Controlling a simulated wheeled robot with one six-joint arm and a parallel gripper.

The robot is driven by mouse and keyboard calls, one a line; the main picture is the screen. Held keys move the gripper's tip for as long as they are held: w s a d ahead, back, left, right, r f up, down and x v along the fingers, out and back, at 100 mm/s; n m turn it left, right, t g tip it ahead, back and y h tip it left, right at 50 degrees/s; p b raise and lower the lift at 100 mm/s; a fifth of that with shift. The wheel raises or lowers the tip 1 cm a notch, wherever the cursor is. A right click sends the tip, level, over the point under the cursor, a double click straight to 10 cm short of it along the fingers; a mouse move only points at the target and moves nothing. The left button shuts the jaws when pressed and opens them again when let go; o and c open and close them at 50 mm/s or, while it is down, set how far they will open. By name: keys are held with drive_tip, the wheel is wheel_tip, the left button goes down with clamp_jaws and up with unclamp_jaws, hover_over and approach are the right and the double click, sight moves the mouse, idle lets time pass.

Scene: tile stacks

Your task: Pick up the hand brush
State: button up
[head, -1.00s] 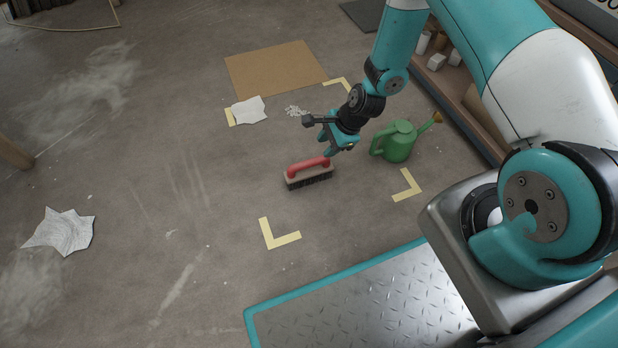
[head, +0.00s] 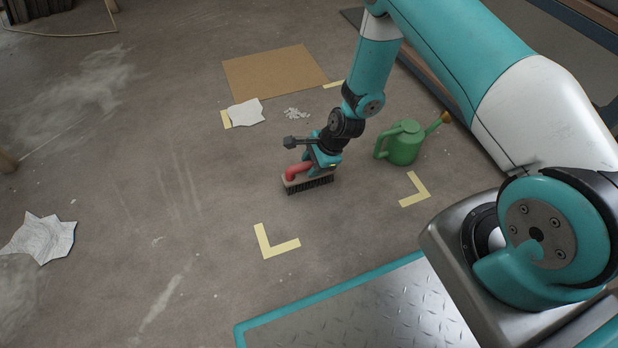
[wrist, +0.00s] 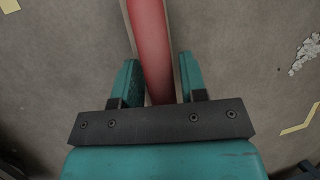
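The hand brush (head: 298,171) stands on the concrete floor, bristles down, with a red handle on top and dark bristles below. My gripper (head: 316,167) is at the right part of the brush and hides part of its handle. In the wrist view the red handle (wrist: 152,40) runs between the two teal fingers (wrist: 158,72). The fingers are spread either side of it, with a small gap visible on the right. The gripper is open around the handle.
A green watering can (head: 404,143) stands right of my gripper. Yellow corner marks (head: 268,245) surround the brush. A brown cardboard sheet (head: 274,72), a white paper piece (head: 246,112) and white crumbs (head: 296,113) lie behind it. Floor to the left is mostly clear.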

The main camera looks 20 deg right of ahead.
clamp_jaws()
drive_tip(key=shift+r, duration=0.15)
